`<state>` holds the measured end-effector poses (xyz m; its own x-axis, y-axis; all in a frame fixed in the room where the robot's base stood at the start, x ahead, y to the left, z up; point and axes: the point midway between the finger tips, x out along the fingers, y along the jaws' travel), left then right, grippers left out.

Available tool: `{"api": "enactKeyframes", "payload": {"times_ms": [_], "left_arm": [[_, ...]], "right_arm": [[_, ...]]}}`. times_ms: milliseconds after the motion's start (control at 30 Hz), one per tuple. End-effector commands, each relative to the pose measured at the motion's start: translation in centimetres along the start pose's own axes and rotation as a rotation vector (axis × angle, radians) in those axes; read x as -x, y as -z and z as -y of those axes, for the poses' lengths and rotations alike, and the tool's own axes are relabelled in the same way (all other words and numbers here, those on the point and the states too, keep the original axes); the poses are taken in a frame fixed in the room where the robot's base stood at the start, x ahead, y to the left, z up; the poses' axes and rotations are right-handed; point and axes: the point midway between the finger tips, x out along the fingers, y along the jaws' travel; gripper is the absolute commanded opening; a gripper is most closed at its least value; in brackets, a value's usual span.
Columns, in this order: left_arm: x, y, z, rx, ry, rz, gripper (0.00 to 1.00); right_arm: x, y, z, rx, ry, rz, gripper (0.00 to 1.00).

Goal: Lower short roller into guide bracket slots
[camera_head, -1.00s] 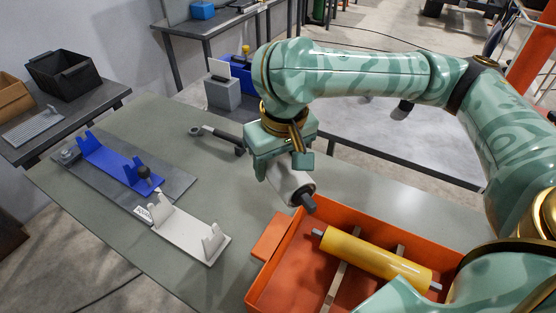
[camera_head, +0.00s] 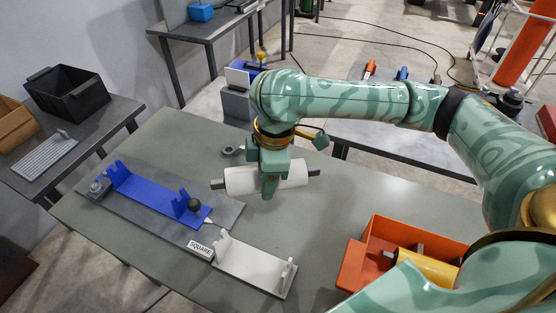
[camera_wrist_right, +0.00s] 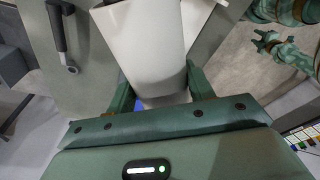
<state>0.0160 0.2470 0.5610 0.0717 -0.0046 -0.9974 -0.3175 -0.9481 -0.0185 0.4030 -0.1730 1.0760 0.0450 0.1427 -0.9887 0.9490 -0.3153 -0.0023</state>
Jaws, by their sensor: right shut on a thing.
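My right gripper (camera_head: 270,190) is shut on a white roller (camera_head: 238,179) with dark shaft ends and holds it above the table, nearly level across the head view. The white roller (camera_wrist_right: 145,45) fills the middle of the right wrist view between the fingers. A blue guide bracket (camera_head: 150,194) with upright slotted ends lies to the left on a dark plate. A white guide bracket (camera_head: 250,264) with upright ends lies in front of it, with a label reading SQUARE (camera_head: 200,248) at its left end. The roller is apart from both brackets. My left gripper is not seen.
An orange tray (camera_head: 358,262) with a yellow roller (camera_head: 425,267) stands at the right, partly hidden by my arm. A dark-handled tool (camera_head: 231,151) lies behind the held roller. A side table with a black bin (camera_head: 68,92) stands at the left. The green table (camera_head: 160,140) has bare space behind the brackets.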

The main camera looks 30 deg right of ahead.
Motion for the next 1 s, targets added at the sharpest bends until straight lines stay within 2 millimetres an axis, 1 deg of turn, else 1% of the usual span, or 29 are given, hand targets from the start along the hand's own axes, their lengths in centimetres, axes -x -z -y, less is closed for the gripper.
{"api": "enactKeyframes", "payload": {"times_ms": [33, 367, 700, 800, 900, 1000], "left_arm": [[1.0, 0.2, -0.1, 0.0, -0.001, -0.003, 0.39], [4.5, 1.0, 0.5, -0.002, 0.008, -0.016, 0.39], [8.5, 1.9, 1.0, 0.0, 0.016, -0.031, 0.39], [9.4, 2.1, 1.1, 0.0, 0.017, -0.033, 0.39], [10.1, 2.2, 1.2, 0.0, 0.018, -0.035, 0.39], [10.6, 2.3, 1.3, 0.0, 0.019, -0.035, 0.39]], "right_arm": [[0.4, 0.5, 0.1, 0.104, 0.015, -0.004, 0.0], [-1.9, 2.2, 1.7, 0.92, 0.136, -0.002, 0.0], [-4.7, 3.6, 4.7, 1.841, 0.274, 0.002, 0.0], [-5.5, 3.8, 5.7, 2.08, 0.31, 0.002, 0.0], [-6.1, 4.0, 6.5, 2.272, 0.336, 0.003, 0.0], [-6.6, 4.1, 7.1, 2.408, 0.356, 0.005, 0.0]]}}
